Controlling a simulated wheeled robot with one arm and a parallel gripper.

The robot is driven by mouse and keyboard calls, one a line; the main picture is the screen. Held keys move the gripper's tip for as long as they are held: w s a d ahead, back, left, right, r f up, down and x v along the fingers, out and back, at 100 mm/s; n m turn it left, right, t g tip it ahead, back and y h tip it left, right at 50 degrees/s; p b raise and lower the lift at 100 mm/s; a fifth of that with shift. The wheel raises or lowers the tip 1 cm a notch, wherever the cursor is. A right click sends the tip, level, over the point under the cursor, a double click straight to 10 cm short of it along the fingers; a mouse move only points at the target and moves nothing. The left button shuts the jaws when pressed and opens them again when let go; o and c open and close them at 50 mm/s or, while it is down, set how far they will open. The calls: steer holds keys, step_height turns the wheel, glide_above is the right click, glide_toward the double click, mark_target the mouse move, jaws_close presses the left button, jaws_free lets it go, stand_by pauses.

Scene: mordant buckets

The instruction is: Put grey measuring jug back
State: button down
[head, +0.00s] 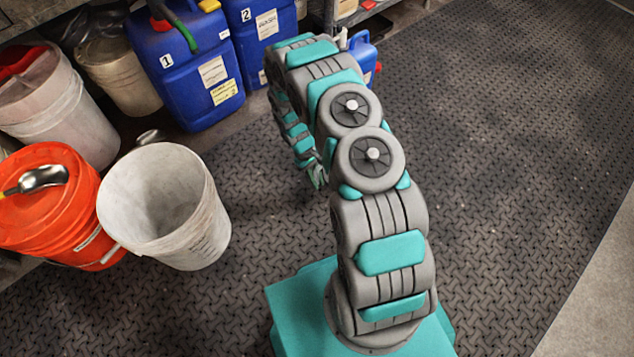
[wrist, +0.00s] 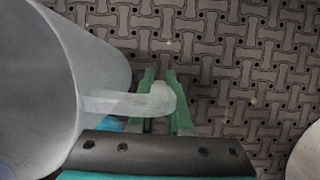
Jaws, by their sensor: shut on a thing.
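The grey measuring jug (wrist: 55,75) fills the left of the wrist view, its wide body tilted in the picture. Its handle (wrist: 125,103) reaches right to my gripper (wrist: 160,78). The two green fingers are shut on the handle, one on each side of it. In the head view my gripper (head: 318,176) hangs low beside my arm, over the dark mat. I cannot make out the jug in the head view; my arm likely hides it.
An open white bucket (head: 205,238) stands left of my gripper. Beside it is an orange bucket (head: 75,225) with a metal ladle (head: 42,179) on top. Blue canisters (head: 185,70) stand behind. The patterned mat (head: 510,130) is clear on the right.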

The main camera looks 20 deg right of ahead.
steer(key=shift+f, duration=0.85)
steer(key=shift+f, duration=0.15)
steer(key=c, duration=0.8)
jaws_free()
steer(key=shift+c, duration=0.2)
